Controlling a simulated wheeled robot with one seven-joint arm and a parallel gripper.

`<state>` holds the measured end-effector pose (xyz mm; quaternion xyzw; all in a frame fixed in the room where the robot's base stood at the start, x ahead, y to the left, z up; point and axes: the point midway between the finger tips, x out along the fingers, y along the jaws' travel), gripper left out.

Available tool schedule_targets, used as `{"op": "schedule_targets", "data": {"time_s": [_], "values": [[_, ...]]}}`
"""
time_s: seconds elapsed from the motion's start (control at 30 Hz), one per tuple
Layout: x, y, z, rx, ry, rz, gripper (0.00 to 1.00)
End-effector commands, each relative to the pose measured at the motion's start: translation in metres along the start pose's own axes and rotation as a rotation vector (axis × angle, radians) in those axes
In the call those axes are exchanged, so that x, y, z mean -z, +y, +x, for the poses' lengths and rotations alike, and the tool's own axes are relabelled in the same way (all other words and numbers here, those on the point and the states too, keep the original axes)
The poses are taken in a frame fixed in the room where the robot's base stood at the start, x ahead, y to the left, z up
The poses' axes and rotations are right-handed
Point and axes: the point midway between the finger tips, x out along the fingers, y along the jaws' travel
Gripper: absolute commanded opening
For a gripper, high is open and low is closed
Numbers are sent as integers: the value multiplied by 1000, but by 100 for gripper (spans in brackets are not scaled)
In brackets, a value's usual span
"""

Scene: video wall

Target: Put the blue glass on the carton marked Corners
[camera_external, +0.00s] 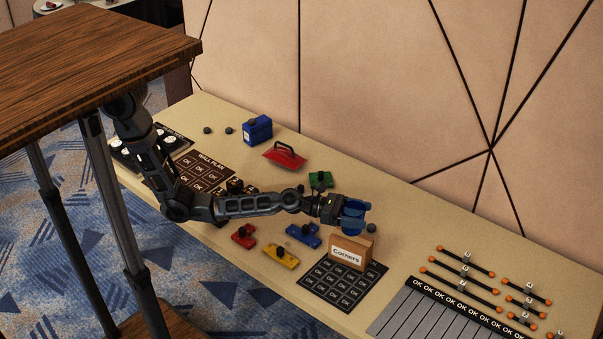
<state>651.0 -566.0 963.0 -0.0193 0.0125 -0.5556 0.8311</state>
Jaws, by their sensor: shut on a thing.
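The blue glass (354,220) is at the end of my arm, at the right of centre in the external view. My gripper (341,211) is shut on it. The carton marked Corners (350,253) is a small brown box with a white label, standing at the back edge of a black OK grid mat (341,289). The glass appears just above and behind the carton in the picture. I cannot tell the exact height gap between them. The gripper's fingertips are partly hidden by the glass.
Blue (303,236), yellow (281,255) and red (243,236) blocks lie left of the carton. Several orange-tipped rods (465,262) lie at the right. A red handled tool (285,155) and blue container (257,130) stand farther back.

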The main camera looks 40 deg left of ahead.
Motion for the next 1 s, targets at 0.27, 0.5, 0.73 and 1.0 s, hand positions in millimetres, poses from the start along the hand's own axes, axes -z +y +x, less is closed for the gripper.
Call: {"op": "schedule_targets", "data": {"time_s": [0.27, 0.5, 0.73, 1.0], "values": [[19, 17, 1, 0, 0, -1, 42], [48, 18, 1, 0, -1, 0, 42], [47, 18, 1, 0, -1, 0, 42], [51, 18, 1, 0, 0, 0, 85]]}}
